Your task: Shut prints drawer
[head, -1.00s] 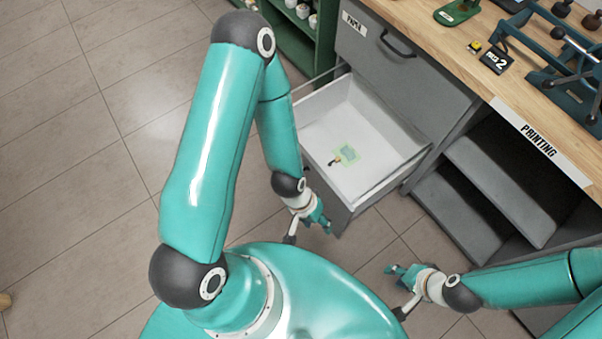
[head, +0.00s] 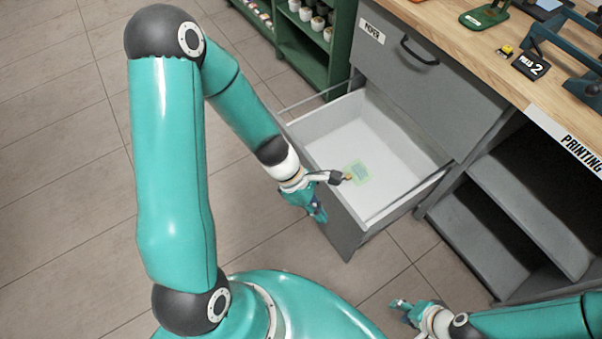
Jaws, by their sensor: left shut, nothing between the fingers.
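The prints drawer (head: 390,215) is a grey-fronted, white-lined drawer standing pulled out from the grey cabinet. Its front panel (head: 343,232) faces the lower left, and no label on it shows.
A closed drawer (head: 440,85) with a label and handle is above the open one. The wooden bench top (head: 455,40) carries tools and a numbered block (head: 530,66). Grey open shelves (head: 520,210) are to the right, a green shelf (head: 300,45) behind. The tiled floor at left is clear.

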